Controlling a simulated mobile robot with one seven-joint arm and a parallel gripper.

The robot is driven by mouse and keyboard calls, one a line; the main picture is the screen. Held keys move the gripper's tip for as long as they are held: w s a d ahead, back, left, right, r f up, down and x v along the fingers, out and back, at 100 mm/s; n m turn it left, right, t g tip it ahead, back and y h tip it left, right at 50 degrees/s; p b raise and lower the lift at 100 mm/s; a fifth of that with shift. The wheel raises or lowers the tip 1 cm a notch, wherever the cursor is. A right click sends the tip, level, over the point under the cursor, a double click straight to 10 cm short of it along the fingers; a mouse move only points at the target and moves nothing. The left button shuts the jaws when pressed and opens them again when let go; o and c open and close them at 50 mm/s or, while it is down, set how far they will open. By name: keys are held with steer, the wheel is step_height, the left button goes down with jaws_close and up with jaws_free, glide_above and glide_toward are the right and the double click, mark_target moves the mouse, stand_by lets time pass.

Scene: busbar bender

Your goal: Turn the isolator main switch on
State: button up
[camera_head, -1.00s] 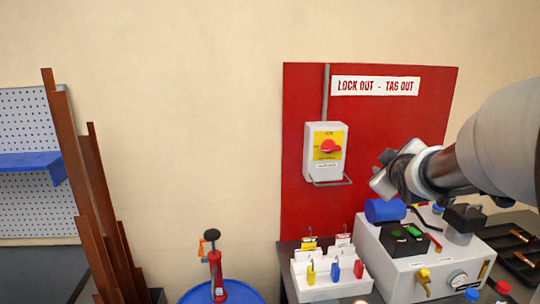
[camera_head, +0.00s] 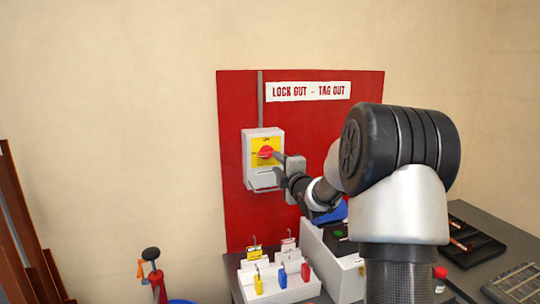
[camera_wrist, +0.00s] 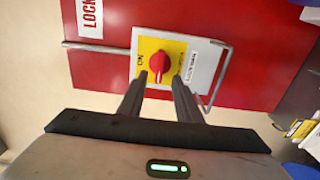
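The isolator main switch is a light grey box (camera_head: 262,178) on a red board, with a yellow plate (camera_wrist: 175,50) and a red rotary knob (camera_head: 265,152). The knob's handle lies roughly level in the head view. The ON mark is at the top of the plate. In the wrist view the knob (camera_wrist: 159,64) stands just beyond my fingertips, between their lines. My gripper (camera_head: 279,164) is at the right front of the box, its fingers apart and empty. The wrist view shows both fingers (camera_wrist: 160,82) spread. Whether they touch the knob I cannot tell.
A wire hasp (camera_wrist: 222,75) sticks out from the box's lower end. A grey conduit (camera_head: 260,97) runs up from it. Below stand a white padlock rack (camera_head: 292,291) with coloured padlocks and a light grey machine box (camera_head: 335,270). The wall left of the board is clear.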

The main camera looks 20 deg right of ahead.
mark_target(270, 156)
steer(key=w+p, duration=0.1)
steer(key=w, duration=0.6)
steer(key=shift+w, duration=0.35)
jaws_close()
